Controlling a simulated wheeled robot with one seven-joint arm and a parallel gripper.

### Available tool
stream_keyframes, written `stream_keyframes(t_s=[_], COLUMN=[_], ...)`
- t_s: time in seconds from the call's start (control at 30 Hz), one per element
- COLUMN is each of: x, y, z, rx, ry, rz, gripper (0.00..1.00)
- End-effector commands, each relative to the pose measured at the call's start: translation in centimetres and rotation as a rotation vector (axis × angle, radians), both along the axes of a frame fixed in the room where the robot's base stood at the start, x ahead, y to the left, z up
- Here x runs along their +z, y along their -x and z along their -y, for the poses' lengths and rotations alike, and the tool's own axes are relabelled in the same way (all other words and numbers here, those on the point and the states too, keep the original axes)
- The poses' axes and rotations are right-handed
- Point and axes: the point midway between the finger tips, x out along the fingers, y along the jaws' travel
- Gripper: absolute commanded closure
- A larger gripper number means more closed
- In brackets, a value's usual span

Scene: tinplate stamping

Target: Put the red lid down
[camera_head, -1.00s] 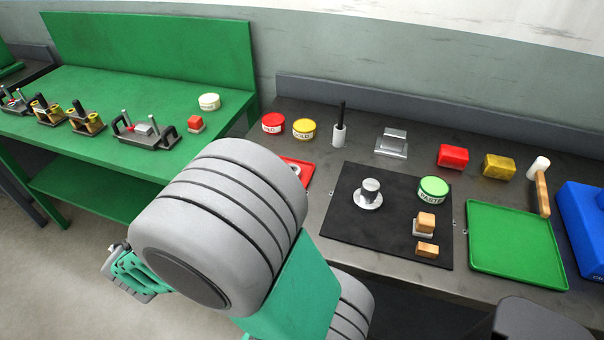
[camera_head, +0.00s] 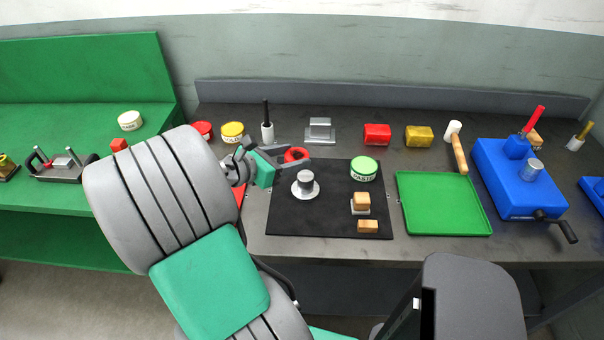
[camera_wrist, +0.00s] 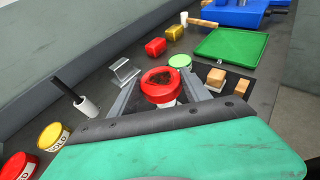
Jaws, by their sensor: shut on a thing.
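The red lid (camera_head: 296,154) is held between the fingers of my gripper (camera_head: 290,156), above the back left part of the black mat (camera_head: 325,222). In the wrist view the red lid (camera_wrist: 148,88) shows as a red ring with a brownish middle, with a finger of my gripper (camera_wrist: 160,90) on each side. Its height above the mat is hard to tell. A grey metal cylinder on a round base (camera_head: 306,188) stands on the mat, just in front of the lid in the head view.
The mat also carries a green-topped tin (camera_head: 363,168) and wooden blocks (camera_head: 368,226). A green tray (camera_head: 443,215) lies right. My arm partly hides a red tray (camera_head: 239,194).

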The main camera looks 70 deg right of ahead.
Motion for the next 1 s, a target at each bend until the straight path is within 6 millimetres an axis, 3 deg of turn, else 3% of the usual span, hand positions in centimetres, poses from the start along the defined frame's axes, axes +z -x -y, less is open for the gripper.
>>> stream_keyframes(t_s=[0.1, 0.37, 0.5, 0.87, 0.9, 1.0], x=[-2.9, -5.6, -8.1, -8.7, -8.7, -8.6], y=[1.1, 1.9, 1.7, 1.7, 1.7, 1.7], z=[1.8, 3.8, 3.7, 3.7, 3.7, 3.7], rx=[-0.002, 0.002, 0.006, 0.005, 0.004, 0.004], ry=[-0.006, -0.005, -0.005, -0.004, -0.003, -0.003], rz=[-0.006, -0.004, -0.004, -0.002, -0.001, -0.001], gripper=[0.83, 0.83, 0.83, 0.83, 0.41, 0.33])
